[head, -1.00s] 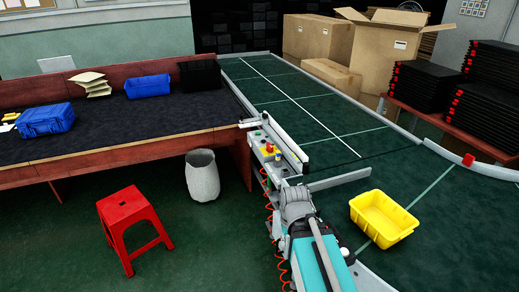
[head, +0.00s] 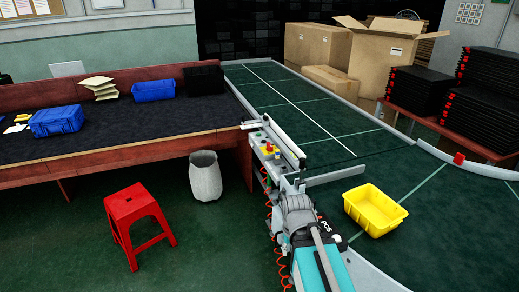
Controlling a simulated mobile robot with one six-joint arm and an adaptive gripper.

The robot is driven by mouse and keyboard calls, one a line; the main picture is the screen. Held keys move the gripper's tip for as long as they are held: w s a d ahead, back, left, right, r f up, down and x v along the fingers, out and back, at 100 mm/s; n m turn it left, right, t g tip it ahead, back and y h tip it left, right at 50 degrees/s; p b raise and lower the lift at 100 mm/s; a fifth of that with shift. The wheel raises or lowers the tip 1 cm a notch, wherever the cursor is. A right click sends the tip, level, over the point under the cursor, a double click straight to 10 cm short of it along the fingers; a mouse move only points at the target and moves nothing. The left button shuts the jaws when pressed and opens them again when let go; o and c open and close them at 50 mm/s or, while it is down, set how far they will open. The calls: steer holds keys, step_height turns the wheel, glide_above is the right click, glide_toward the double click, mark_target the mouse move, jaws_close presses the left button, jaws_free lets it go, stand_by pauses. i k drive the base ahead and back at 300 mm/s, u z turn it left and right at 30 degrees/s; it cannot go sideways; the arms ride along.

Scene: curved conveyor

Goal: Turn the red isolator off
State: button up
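A small red knob (head: 268,148) sits with yellow parts on the narrow grey control panel (head: 257,139) at the conveyor's near left edge. It is too small to tell its setting. My arm reaches up from the bottom of the head view. Its grey far end (head: 292,190) is just below and right of the panel, apart from the knob in the picture. I cannot make out the gripper's fingers there.
The green conveyor (head: 320,140) curves to the right and bears a yellow crate (head: 348,211). A red stool (head: 137,205) and a grey bin (head: 205,178) stand on the floor at left. A long bench (head: 120,142) meets the panel. Orange coiled hoses hang beside my arm.

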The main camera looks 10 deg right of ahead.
mark_target(270, 148)
steer(key=k, duration=0.5)
steer(key=z, duration=0.05)
steer(key=i, duration=1.4)
steer(key=u, duration=0.55)
